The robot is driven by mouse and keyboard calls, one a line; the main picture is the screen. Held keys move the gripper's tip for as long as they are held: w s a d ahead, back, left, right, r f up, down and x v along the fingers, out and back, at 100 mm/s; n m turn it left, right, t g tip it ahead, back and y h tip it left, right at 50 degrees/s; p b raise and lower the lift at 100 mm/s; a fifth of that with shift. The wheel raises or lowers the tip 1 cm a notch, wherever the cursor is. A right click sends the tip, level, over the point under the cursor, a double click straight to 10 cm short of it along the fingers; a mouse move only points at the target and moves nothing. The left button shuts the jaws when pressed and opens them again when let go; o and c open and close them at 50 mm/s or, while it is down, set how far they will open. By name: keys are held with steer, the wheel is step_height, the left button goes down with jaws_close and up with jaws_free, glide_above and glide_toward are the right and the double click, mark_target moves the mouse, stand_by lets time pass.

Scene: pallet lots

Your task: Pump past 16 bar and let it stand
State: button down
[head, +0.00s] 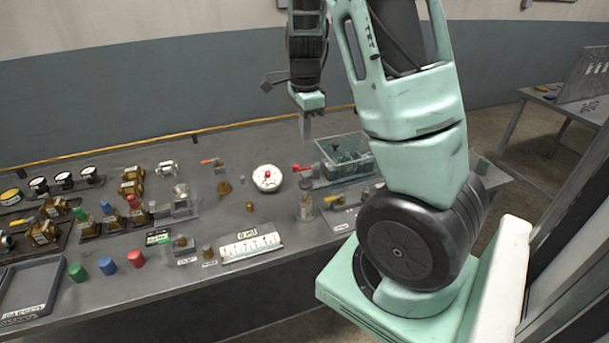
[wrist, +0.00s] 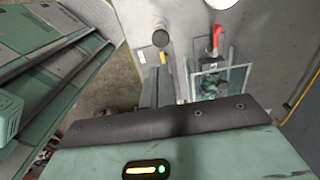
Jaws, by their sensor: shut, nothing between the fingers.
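A round white gauge (head: 267,178) with a red centre stands on the bench; its scale is too small to read. Its edge shows at the top of the wrist view (wrist: 220,3). A red-handled lever (head: 303,168) sits beside a clear-walled tank (head: 366,147); the lever also shows in the wrist view (wrist: 217,40). A short cylinder with a round top (head: 306,207) and a yellow lever (head: 334,198) stand in front of the tank. My gripper (head: 306,134) is shut and empty, raised above the bench, apart from these parts.
A white scale plate (head: 251,246) lies at the bench's front. Several brass valves (head: 132,182), coloured knobs (head: 107,266) and a dark tray (head: 30,288) fill the left side. My arm hides part of the bench's right. Another table (head: 560,103) stands at the far right.

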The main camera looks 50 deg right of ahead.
mark_target(306, 183)
step_height(306, 183, down, 14)
steer(key=shift+p, duration=0.8)
step_height(306, 183, down, 4)
steer(key=b, duration=0.3)
steer(key=shift+r, duration=0.15)
steer(key=shift+s, duration=0.1)
